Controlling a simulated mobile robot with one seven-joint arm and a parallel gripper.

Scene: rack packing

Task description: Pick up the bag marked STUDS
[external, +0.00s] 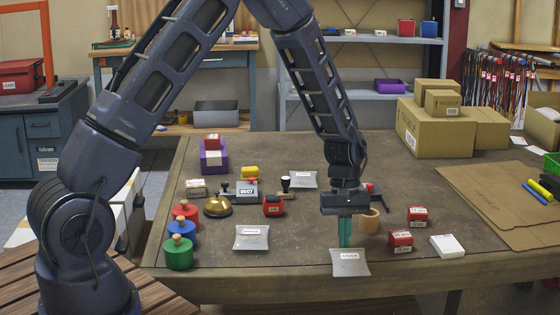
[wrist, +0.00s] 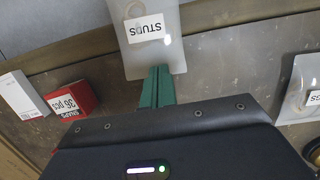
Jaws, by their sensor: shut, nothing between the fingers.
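The bag marked STUDS (wrist: 140,57) is a flat grey pouch with a white label, at the top of the wrist view. Its label reads upside down there. In the external view the bag (external: 350,269) lies at the table's front edge. My gripper (wrist: 157,72) has green fingers, which are shut and empty. In the external view my gripper (external: 345,243) points down right at the bag's back edge. The fingertips overlap the bag's edge in the wrist view; I cannot tell whether they touch it.
Similar grey bags lie left (external: 252,243) and farther back (external: 303,184). Red boxes (external: 400,242) and a white box (external: 447,246) lie to the right. A tan ring-shaped object (external: 369,222) stands close behind my gripper. The table (external: 300,250) is bare between the two front bags.

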